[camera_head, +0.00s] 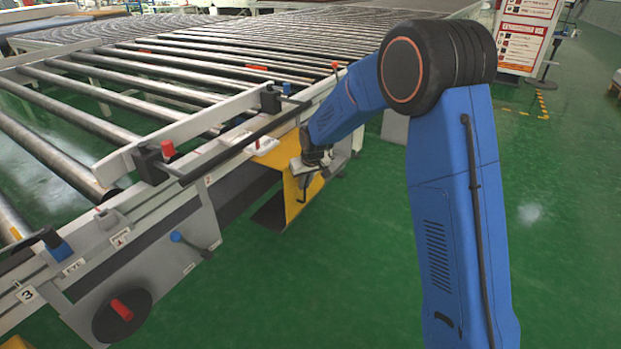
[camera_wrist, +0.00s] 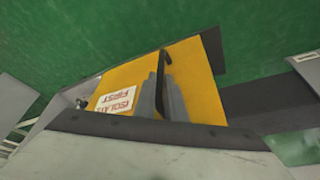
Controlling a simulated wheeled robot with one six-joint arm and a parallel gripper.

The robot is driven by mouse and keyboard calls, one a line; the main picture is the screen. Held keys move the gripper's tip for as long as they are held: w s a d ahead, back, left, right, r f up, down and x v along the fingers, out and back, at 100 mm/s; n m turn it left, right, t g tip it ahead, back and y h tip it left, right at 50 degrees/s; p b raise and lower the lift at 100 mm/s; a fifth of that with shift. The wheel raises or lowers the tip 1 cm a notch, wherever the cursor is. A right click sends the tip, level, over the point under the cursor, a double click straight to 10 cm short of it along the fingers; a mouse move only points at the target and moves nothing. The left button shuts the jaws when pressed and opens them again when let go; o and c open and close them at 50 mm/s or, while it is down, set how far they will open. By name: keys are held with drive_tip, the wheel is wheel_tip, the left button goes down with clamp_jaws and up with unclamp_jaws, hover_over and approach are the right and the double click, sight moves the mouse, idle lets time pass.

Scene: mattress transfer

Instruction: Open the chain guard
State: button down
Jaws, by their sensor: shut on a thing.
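The chain guard (camera_head: 291,203) is a yellow panel on the side of the roller conveyor. A dark opening or plate shows beside its lower edge; I cannot tell how far the guard stands from the frame. In the wrist view the yellow panel (camera_wrist: 196,80) carries a black bar handle (camera_wrist: 163,66) and a white label with red lettering (camera_wrist: 116,102). My gripper (camera_head: 308,167) is at the guard's face. Its grey fingers (camera_wrist: 162,84) are shut on the black handle in the wrist view. My arm hides part of the guard's right side.
The roller conveyor (camera_head: 145,122) fills the left and back. A handwheel with a red knob (camera_head: 122,309) and a blue-knobbed lever (camera_head: 190,243) are on its near side. Green floor (camera_head: 330,285) is clear in front. A sign stand (camera_head: 527,38) is at the back right.

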drive_tip(key=shift+s+a, duration=0.15)
drive_tip(key=shift+s, duration=0.15)
drive_tip(key=c, duration=2.1)
unclamp_jaws()
drive_tip(key=shift+r, duration=0.1)
drive_tip(key=v, duration=1.7)
drive_tip(key=shift+r, duration=0.1)
